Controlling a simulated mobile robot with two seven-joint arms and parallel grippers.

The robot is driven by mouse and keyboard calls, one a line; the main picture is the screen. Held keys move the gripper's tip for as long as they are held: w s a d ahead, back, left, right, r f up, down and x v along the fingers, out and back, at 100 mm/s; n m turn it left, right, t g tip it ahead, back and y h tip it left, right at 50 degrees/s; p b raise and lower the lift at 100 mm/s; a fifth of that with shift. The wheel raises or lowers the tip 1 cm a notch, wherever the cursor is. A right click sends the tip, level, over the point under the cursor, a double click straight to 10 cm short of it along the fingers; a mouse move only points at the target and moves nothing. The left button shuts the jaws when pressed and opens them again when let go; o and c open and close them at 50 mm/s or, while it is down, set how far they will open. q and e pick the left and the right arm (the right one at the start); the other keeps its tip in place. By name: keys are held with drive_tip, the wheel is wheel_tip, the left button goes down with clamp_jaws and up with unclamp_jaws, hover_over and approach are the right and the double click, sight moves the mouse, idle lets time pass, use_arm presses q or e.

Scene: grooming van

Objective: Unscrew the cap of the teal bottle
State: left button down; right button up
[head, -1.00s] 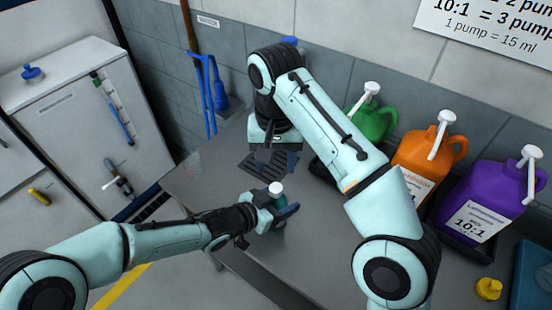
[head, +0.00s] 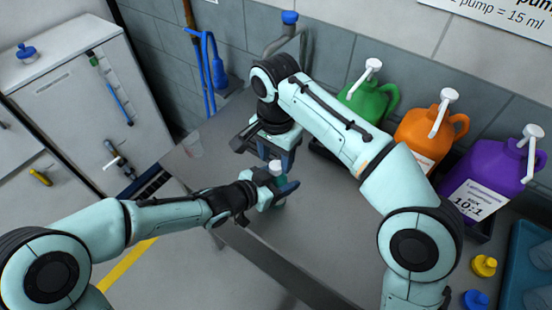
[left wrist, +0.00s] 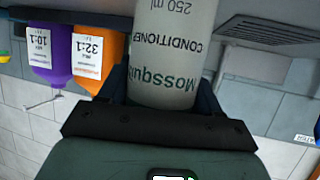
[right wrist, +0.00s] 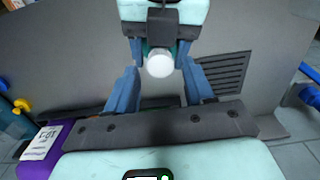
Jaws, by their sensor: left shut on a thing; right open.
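The teal bottle (head: 277,178) is upright over the grey counter, with a white cap on top. My left gripper (head: 272,190) is shut on its body. The left wrist view shows the bottle (left wrist: 170,60) close up, its conditioner label upside down. My right gripper (head: 278,153) is open and points down just above the cap. In the right wrist view the white cap (right wrist: 159,63) lies between the two open blue fingers, and I cannot tell whether they touch it. The bottle's base is partly hidden by the left gripper.
Green (head: 370,100), orange (head: 432,135) and purple (head: 490,165) pump jugs stand along the wall at right. Yellow (head: 484,266) and blue (head: 475,299) caps lie near a blue tray (head: 515,290). A drain grille (right wrist: 222,72) is beside the bottle. The front counter is clear.

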drive_tip(key=shift+f, duration=0.95)
drive_tip(key=shift+c, duration=0.3)
clamp_jaws()
drive_tip(key=shift+o, duration=0.7)
unclamp_jaws()
drive_tip(key=shift+r, duration=0.1)
